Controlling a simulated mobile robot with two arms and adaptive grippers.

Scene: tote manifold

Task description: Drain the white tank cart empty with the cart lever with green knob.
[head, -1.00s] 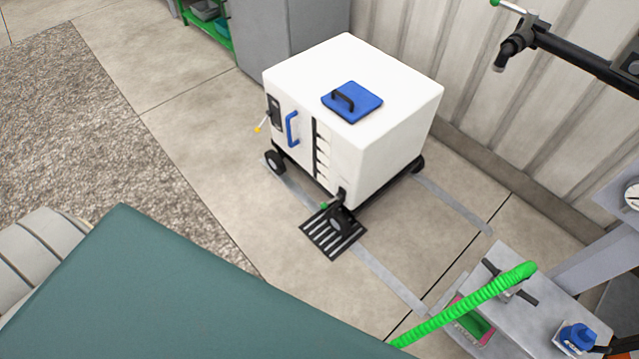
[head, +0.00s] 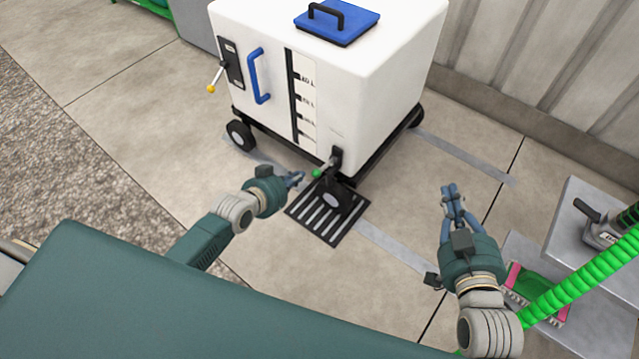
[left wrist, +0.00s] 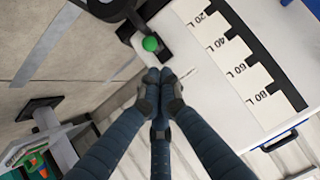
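The white tank cart (head: 375,75) stands on the floor with a blue lid, a blue handle and a litre scale on its front. The cart lever sticks out low at its front corner, and its green knob (head: 316,173) is above a floor drain grate (head: 323,219). My left gripper (head: 298,178) is just left of the knob. In the left wrist view the green knob (left wrist: 150,43) is just beyond its fingertips, which are together with nothing seen between them. My right gripper (head: 451,188) hangs to the right, away from the cart; its finger gap is unclear.
A yellow-tipped lever (head: 211,88) juts from the cart's left front. A green hose (head: 585,280) and a grey stand (head: 575,225) are at the right. Corrugated wall (head: 545,70) is behind the cart.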

